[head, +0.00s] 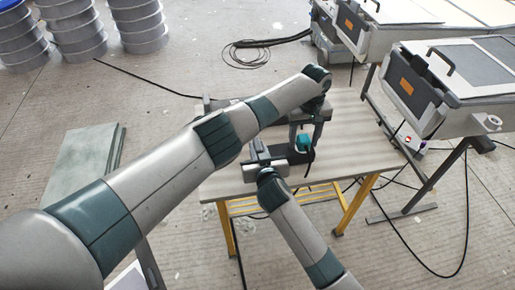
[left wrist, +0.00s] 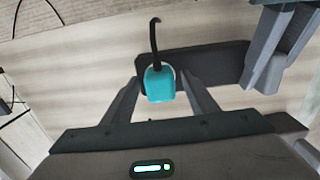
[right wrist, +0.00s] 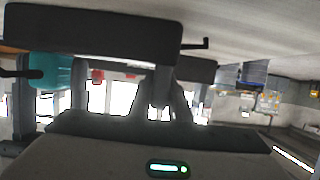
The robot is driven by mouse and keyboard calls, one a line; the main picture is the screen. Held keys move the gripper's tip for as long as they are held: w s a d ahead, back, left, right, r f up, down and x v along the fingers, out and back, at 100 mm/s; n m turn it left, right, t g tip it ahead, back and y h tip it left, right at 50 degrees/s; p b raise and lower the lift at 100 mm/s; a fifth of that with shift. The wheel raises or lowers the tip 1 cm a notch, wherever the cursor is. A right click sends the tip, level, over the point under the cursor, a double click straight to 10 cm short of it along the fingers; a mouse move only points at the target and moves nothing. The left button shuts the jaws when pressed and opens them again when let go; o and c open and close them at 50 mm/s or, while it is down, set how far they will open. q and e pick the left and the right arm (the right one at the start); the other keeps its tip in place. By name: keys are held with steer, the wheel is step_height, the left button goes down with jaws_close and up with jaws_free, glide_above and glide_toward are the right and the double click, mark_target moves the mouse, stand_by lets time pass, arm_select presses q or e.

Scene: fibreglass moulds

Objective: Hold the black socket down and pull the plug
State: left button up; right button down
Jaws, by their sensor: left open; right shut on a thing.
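The teal plug (head: 303,143) is on the worktable in the head view, with a black cord hanging from it. In the left wrist view the plug (left wrist: 160,85) stands at the left end of the black socket (left wrist: 215,62). My left gripper (left wrist: 161,80) is open from above, one finger on each side of the plug. My right gripper (right wrist: 158,95) is shut on the black socket (right wrist: 90,32), away from the plug (right wrist: 50,70). Whether the plug is fully seated is hidden. In the head view my arms partly cover the socket.
The pale worktable (head: 345,135) has yellow legs and free room at its right. Grey machines (head: 440,90) stand on the right, with loose cables on the floor. Round metal stacks (head: 75,30) are at back left, and a grey-green slab (head: 85,165) is at left.

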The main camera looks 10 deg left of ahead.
mark_target(304, 137)
stand_by(0.8)
arm_select(q)
jaws_close()
steer(key=shift+r, duration=0.1)
steer(key=shift+r, duration=2.9)
steer(key=shift+r, duration=0.1)
steer(key=shift+r, duration=2.4)
